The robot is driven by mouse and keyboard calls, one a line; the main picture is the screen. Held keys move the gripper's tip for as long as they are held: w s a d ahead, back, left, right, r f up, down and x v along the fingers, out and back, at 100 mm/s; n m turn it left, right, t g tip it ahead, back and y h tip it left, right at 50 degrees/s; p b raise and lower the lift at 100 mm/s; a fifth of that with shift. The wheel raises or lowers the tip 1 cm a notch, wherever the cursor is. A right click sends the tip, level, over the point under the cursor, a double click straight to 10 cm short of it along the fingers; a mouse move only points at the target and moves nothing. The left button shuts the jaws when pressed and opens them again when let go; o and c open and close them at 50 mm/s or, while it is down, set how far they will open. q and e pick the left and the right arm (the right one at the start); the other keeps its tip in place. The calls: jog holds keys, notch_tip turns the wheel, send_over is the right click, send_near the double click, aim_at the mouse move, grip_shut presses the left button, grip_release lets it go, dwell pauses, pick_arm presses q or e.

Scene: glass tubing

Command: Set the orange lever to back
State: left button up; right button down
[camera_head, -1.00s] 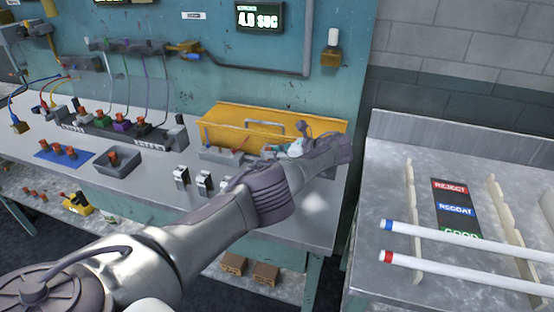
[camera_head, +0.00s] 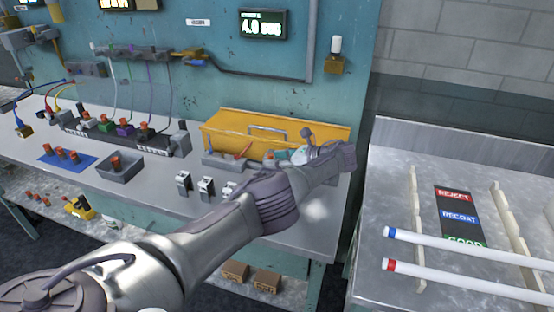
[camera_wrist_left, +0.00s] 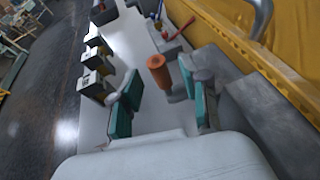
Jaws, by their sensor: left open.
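The orange lever (camera_wrist_left: 160,72) has a cylindrical orange handle and stands upright in the left wrist view, just ahead of the gap between my fingers. I cannot tell its set position. My left gripper (camera_wrist_left: 160,88) is open, its teal finger pads on either side of the line to the handle, with no clear contact. In the head view my left gripper (camera_head: 285,156) is low over the bench in front of the yellow toolbox, largely covering the orange lever. A red lever (camera_wrist_left: 179,28) lies beyond it, also visible in the head view (camera_head: 245,149). My right gripper is out of view.
The yellow toolbox (camera_head: 230,130) stands close behind my left gripper. Several black-and-white switches (camera_head: 183,183) line the bench front edge. A grey tray (camera_head: 121,168) sits to the left. A metal table (camera_head: 390,174) with two white tubes (camera_head: 455,245) stands right.

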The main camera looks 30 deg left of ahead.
pick_arm(q)
jog(key=v, duration=0.7)
jog(key=shift+d, duration=0.2)
